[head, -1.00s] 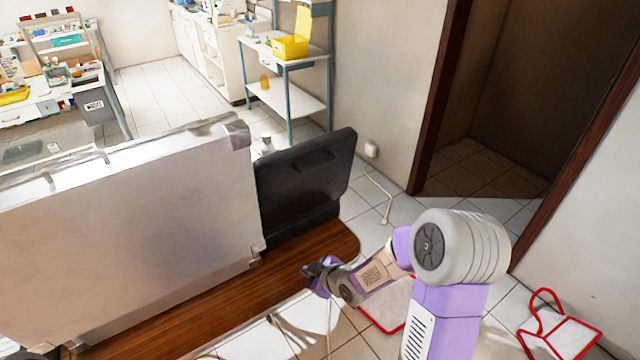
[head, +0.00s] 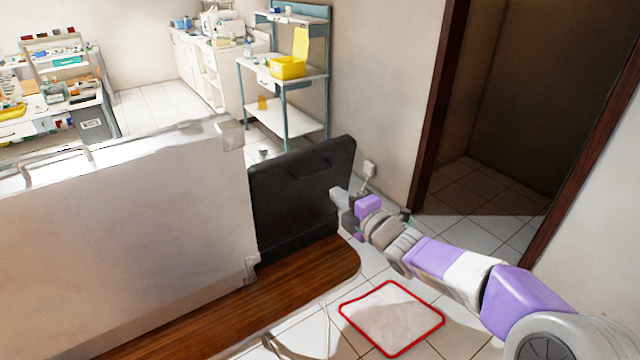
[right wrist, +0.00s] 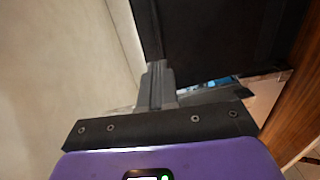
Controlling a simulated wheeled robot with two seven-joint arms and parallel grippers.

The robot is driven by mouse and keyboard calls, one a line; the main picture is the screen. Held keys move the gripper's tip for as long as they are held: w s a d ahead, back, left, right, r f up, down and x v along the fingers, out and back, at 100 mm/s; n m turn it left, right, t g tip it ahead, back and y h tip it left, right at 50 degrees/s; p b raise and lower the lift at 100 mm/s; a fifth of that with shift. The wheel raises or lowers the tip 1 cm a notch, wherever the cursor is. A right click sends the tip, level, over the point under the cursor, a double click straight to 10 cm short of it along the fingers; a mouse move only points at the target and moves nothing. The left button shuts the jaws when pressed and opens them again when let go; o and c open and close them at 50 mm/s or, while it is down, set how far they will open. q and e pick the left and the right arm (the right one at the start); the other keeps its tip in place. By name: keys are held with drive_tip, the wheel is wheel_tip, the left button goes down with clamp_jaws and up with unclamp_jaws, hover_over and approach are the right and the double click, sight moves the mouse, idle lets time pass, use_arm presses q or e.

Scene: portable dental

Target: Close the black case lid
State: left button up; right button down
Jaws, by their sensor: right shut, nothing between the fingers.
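The black case (head: 290,215) stands on the wooden table top, beside a large silver case. Its black lid (head: 285,170) is raised, with a handle on the face toward me; the inside of the case is hidden behind it. My right gripper (head: 337,196) is at the right edge of the lid, shut and empty. In the right wrist view, the shut fingers (right wrist: 156,85) point at the side edge of a dark panel of the case (right wrist: 220,40); I cannot tell whether they touch it. My left gripper is not in view.
The silver case (head: 130,220) blocks the left of the table. A strip of wooden table (head: 230,310) is bare in front. A shelf rack (head: 285,80) with an open yellow box (head: 288,66) stands behind. A red-edged white mat (head: 392,318) lies on the floor at right.

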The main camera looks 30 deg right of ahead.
sight(313, 175)
drive_tip(key=w, duration=0.8)
drive_tip(key=shift+w+a+f+b, duration=0.2)
drive_tip(key=shift+a+f+b, duration=0.05)
drive_tip(key=shift+a+b, duration=0.05)
